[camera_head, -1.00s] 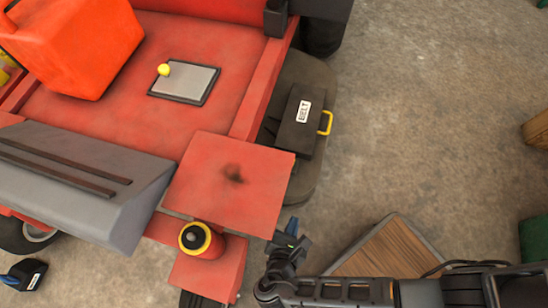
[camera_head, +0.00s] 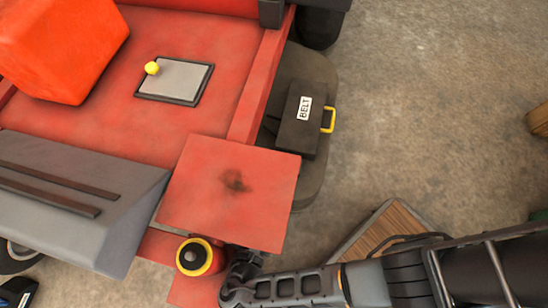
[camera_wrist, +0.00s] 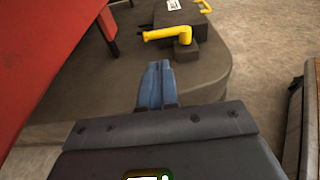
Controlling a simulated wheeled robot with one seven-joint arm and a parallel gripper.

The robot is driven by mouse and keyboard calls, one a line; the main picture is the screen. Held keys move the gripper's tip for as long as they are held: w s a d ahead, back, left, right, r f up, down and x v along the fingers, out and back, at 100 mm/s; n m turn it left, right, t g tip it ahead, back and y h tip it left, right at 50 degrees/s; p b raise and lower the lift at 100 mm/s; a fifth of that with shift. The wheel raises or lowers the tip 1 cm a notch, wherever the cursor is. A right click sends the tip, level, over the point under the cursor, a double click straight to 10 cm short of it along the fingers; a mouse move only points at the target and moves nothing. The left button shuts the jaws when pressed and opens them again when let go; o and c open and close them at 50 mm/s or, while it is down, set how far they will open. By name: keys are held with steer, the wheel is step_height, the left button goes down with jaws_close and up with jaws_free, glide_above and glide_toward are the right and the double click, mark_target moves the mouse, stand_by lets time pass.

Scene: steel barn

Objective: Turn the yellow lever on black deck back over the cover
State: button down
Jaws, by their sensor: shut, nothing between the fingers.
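The yellow lever (camera_wrist: 166,35) shows in the wrist view on the black deck (camera_wrist: 90,85), beside a small dark block. Its bar points left from a thicker right end. The dark cover (camera_wrist: 182,14), with a white label and a yellow handle (camera_wrist: 204,5), lies just beyond it. In the head view the cover (camera_head: 292,121) reads "BELT" and sits on the deck (camera_head: 318,75); the lever is hidden there. My gripper (camera_wrist: 157,68) is shut and empty, its blue fingertips short of the lever and apart from it in the picture. The head view does not show the fingers.
A red plate (camera_head: 230,190) overhangs the near end of the deck. A red wall (camera_wrist: 45,50) stands close on the left in the wrist view. A yellow-and-black round knob (camera_head: 200,256) is beside my arm. A wooden-topped board (camera_head: 385,230) lies right; concrete floor is open beyond.

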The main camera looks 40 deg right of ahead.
steer(key=b+x, duration=0.3)
steer(key=x, duration=0.9)
steer(key=shift+w+d+f+b, duration=0.1)
steer(key=shift+d+f+b, duration=0.1)
steer(key=shift+b, duration=0.15)
steer(key=shift+w+d, duration=0.2)
steer(key=shift+d, duration=0.05)
